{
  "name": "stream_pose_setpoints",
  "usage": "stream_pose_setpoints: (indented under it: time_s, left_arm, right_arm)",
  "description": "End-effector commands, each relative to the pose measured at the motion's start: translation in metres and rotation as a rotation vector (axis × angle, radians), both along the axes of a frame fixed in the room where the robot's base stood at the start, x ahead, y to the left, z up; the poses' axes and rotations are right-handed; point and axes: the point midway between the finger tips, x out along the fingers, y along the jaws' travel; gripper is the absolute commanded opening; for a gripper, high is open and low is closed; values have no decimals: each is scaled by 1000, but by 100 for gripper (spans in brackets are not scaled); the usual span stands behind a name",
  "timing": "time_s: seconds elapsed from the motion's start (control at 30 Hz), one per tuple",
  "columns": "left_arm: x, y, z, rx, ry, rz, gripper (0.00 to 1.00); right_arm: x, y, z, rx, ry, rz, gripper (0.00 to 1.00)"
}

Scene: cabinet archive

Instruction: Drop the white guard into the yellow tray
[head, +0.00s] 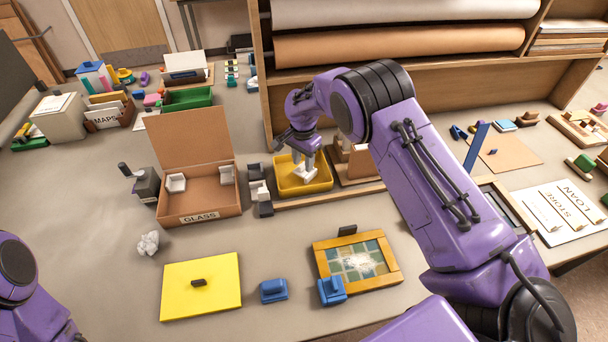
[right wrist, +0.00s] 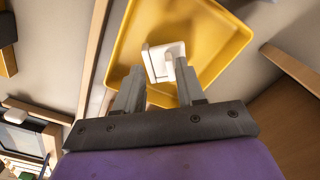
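The white guard (head: 305,173) is a small white piece with a raised part, inside the outline of the yellow tray (head: 322,184). In the right wrist view the guard (right wrist: 156,64) shows against the floor of the yellow tray (right wrist: 208,22), just beyond my fingertips. My right gripper (head: 303,157) reaches down over the tray. Its two fingers (right wrist: 160,72) stand apart, with a gap around the guard's raised part. The guard looks slightly turned relative to the fingers. Whether it lies flat on the tray floor is hard to tell. My left gripper is out of view; only my left arm shows.
An open cardboard box marked GLASS (head: 198,203) stands left of the tray, with small grey and white blocks (head: 259,190) between. Wooden stands (head: 358,165) are close on the tray's right. A framed mosaic (head: 357,262) and a yellow sheet (head: 201,287) lie in front.

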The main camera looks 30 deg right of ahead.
Motion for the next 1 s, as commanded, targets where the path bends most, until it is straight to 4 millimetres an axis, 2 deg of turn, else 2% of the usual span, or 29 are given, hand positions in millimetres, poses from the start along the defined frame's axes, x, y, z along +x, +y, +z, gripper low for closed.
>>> stream_pose_setpoints:
  time_s: [0.17,0.27,0.5,0.7,1.0]
  left_arm:
    - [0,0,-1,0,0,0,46]
    - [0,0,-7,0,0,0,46]
    - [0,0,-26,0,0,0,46]
    - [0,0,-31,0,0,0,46]
    - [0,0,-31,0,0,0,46]
  right_arm:
    - [0,0,2,0,-1,0,39]
    - [0,0,13,0,-4,1,39]
    - [-3,0,69,0,-9,0,39]
    - [-6,0,103,0,-7,1,39]
    - [-6,0,109,0,-5,0,39]
